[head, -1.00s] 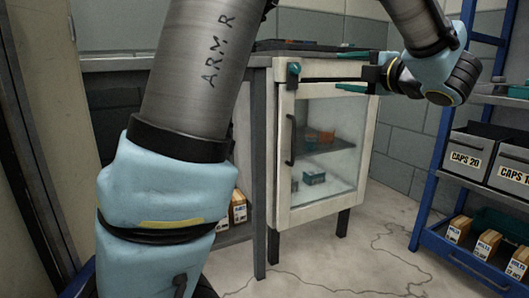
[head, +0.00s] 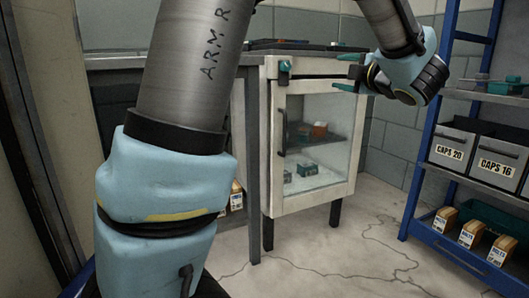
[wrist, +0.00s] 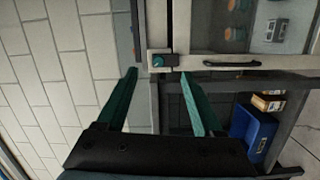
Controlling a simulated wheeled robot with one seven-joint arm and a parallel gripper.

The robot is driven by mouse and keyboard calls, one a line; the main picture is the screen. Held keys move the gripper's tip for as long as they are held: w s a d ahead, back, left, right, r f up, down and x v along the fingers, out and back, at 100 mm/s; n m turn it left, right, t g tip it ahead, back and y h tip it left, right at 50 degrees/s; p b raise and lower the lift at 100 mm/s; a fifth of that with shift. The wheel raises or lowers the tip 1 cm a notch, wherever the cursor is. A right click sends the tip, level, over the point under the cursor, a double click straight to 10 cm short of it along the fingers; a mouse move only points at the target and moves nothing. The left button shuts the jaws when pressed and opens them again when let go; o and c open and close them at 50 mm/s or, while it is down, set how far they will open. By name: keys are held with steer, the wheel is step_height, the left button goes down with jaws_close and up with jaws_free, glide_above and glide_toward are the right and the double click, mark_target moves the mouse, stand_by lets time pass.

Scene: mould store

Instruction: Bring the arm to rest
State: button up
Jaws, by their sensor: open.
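My gripper (head: 344,72) is open and empty, its two teal fingers spread apart and pointing left across the front of the white cabinet's top. In the wrist view my gripper (wrist: 158,72) also shows nothing between its fingers. The white cabinet (head: 268,180) has a glass door that looks shut, with a dark handle (head: 282,138). A teal latch (head: 284,67) sits at its upper left corner; the latch (wrist: 166,61) appears just beyond the fingertips in the wrist view. My upper arm and elbow fill the left foreground.
A blue rack (head: 421,140) at right holds grey CAPS bins (head: 452,145) and small labelled boxes. A workbench (head: 160,61) stands left of the cabinet. A blue bin (wrist: 252,131) shows in the wrist view. The cracked floor (head: 350,250) in front is clear.

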steer(key=w+a+f+m+g+h+p, duration=0.3)
steer(key=a+f+m+g+h, duration=0.4)
steer(key=f+m, duration=0.65)
steer(key=s+a+f+m+g+y+p, duration=0.1)
steer(key=s+a+f+m+g, duration=0.4)
steer(key=s+a, duration=0.4)
steer(key=s+a+f+m+g+y, duration=0.15)
steer(key=s+a+f+g, duration=0.25)
steer(key=s+a+f, duration=0.5)
step_height(320, 180, up, 39)
steer(key=s+p, duration=0.1)
steer(key=p, duration=3.7)
steer(key=shift+a+r+m, duration=0.2)
steer(key=shift+a+m, duration=0.2)
steer(key=shift+a, duration=0.05)
steer(key=shift+c, duration=0.2)
